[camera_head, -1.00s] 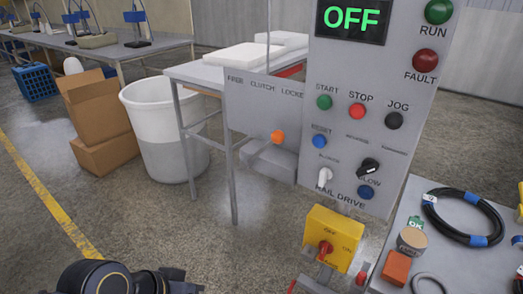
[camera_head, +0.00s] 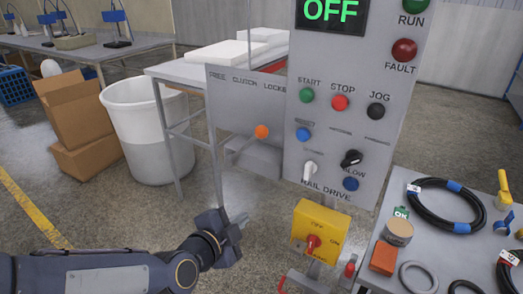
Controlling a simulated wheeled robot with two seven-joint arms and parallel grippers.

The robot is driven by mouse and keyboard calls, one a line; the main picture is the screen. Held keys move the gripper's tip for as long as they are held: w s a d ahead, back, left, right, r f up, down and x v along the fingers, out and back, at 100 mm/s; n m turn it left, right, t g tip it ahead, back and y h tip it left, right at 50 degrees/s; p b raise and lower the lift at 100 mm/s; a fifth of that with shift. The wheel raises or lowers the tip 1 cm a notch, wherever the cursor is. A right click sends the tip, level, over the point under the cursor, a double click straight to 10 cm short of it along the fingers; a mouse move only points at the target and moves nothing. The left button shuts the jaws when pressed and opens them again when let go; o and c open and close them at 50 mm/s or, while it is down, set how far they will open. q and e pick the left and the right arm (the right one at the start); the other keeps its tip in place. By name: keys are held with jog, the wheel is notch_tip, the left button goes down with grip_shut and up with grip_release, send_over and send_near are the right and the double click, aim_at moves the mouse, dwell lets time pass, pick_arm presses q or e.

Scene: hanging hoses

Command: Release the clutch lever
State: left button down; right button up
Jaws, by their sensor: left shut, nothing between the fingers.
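The clutch lever is a grey rod with an orange ball knob (camera_head: 261,132), on the grey plate (camera_head: 228,110) at the left side of the control panel. The plate is marked FREE at its left and CLUTCH in its middle, with a partly cut-off LOCKED at its right. The lever's knob points up and to the right, under the LOCKED end. My left gripper (camera_head: 238,222) is shut and empty, low in front of the lever and a little to its left. It is apart from the lever. My right gripper is not in view.
The control panel (camera_head: 345,130) carries buttons and a display reading OFF. A yellow switch box (camera_head: 320,230) sits below it. A table with hoses (camera_head: 448,207) stands at the right. A white bin (camera_head: 150,130) and cardboard boxes (camera_head: 82,125) stand at the left.

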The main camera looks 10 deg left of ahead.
pick_arm(q)
notch_tip(320, 180, up, 6)
jog(key=w+d+m+t+y, duration=0.2)
jog(key=m+t, duration=0.4)
jog(key=m, duration=0.6)
jog(key=shift+w+d+t, duration=0.25)
jog(key=shift+d+t, duration=0.05)
jog(key=shift+d, duration=0.1)
jog(key=a+r+x, duration=0.1)
jog(key=a+x, duration=0.1)
jog(key=x, duration=1.1)
jog(key=shift+a+r+p, duration=0.15)
jog(key=shift+r+p, duration=0.1)
jog(key=shift+p, duration=0.1)
jog(key=shift+s, duration=0.15)
